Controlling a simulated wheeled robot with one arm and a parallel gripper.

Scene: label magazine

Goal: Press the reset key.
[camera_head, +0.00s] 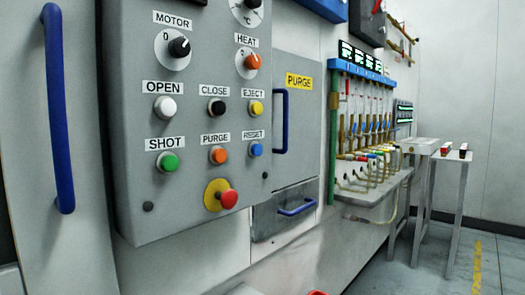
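The reset key is a small blue push button (256,150) on the grey control panel (190,215), under a white label reading RESET (254,135). It sits at the right end of the lower button row, beside the orange PURGE button (218,155). The yellow EJECT button (256,108) is straight above it. The red mushroom button (228,199) on a yellow base is below and to the left. Nothing covers the blue button. My gripper is not in view.
Green SHOT (169,162), white OPEN (166,107) and black CLOSE (217,106) buttons share the panel. A blue vertical handle (281,122) stands close to its right, another (58,110) at far left. A hose rack (365,125) and small tables (455,160) stand further right.

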